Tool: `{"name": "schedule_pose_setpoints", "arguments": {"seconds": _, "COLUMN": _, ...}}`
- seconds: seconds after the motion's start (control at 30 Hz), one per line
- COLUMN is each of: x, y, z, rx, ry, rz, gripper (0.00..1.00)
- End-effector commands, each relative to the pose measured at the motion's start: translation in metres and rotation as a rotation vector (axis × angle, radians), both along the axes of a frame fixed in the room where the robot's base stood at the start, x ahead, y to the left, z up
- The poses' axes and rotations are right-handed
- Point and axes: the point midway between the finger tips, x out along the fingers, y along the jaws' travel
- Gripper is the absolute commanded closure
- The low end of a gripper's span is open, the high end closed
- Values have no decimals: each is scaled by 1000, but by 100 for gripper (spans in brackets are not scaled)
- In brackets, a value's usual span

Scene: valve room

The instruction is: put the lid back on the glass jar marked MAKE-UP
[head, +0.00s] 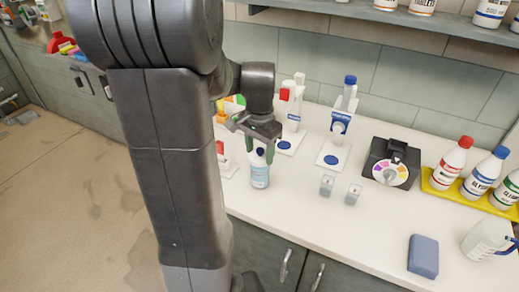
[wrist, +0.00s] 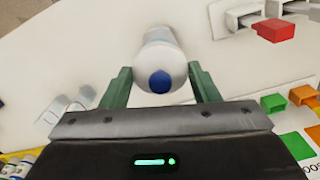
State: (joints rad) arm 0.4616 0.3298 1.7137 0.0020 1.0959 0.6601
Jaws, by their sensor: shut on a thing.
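The glass jar (head: 260,179) stands upright near the counter's front edge in the head view, with a pale blue label too small to read. Its whitish lid with a dark blue knob (wrist: 160,80) is between my gripper's green fingers in the wrist view. My gripper (head: 260,154) points down over the jar and is shut on the lid. The lid lines up with the jar's mouth, at or very near it; I cannot tell whether it is fully seated. The jar's body (wrist: 158,36) is partly hidden under the lid in the wrist view.
A black colour-wheel device (head: 391,163), a blue sponge block (head: 423,256), a white jug (head: 487,238) and bottles in a yellow tray (head: 440,193) are farther right. Dispensers (head: 340,115) stand behind. The front middle counter is clear.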

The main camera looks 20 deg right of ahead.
Motion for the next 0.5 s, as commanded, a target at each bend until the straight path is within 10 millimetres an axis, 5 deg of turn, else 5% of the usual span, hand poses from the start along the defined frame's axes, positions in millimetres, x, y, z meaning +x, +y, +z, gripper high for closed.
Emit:
{"name": "schedule_pose_setpoints", "arguments": {"seconds": 0.43, "x": 0, "y": 0, "z": 0, "rx": 0, "ry": 0, "rz": 0, "gripper": 66}}
{"name": "schedule_pose_setpoints", "arguments": {"seconds": 0.47, "x": 0, "y": 0, "z": 0, "rx": 0, "ry": 0, "rz": 0, "gripper": 39}}
{"name": "schedule_pose_setpoints", "arguments": {"seconds": 0.5, "x": 0, "y": 0, "z": 0, "rx": 0, "ry": 0, "rz": 0, "gripper": 31}}
